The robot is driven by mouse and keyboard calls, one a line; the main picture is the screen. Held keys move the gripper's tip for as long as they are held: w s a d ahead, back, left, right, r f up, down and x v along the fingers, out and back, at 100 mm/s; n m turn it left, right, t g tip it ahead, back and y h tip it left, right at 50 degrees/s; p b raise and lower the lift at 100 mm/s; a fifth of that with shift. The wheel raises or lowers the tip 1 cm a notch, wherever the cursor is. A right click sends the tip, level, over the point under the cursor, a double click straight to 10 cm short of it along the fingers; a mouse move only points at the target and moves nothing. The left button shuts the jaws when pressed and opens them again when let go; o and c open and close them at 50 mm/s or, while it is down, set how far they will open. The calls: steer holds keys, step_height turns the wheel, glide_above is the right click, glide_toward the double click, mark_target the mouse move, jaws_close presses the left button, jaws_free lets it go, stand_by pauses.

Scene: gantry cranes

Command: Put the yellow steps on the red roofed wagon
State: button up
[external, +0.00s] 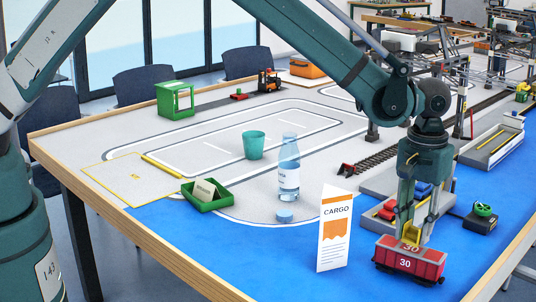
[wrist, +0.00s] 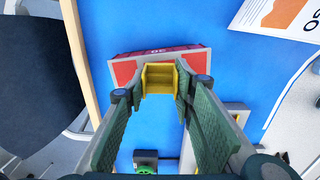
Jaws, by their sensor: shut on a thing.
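The red wagon (external: 408,260), marked 30, stands on the blue area at the front right. In the wrist view its grey-edged red top (wrist: 126,70) shows on both sides of the steps. The yellow steps (external: 411,235) are between the fingers of my gripper (external: 412,229), over the middle of the wagon. In the wrist view the steps (wrist: 160,77) sit between the fingertips (wrist: 161,88), which are shut on their sides. I cannot tell whether the steps touch the wagon's roof; the steps hide the middle of it.
A white CARGO card (external: 333,230) stands left of the wagon. Behind my gripper is a grey platform (external: 375,188) with red and blue pieces. A dark box with a green top (external: 481,217) is to the right. A bottle (external: 289,168) and green tray (external: 206,195) are farther left.

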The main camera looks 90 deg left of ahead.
mark_target(429, 242)
steer(key=shift+f, duration=0.7)
steer(key=shift+f, duration=0.15)
steer(key=o, duration=0.8)
step_height(429, 242, up, 12)
steer(key=shift+r+p, duration=0.15)
steer(key=shift+p, duration=0.2)
steer(key=shift+r, duration=0.1)
stand_by(0.4)
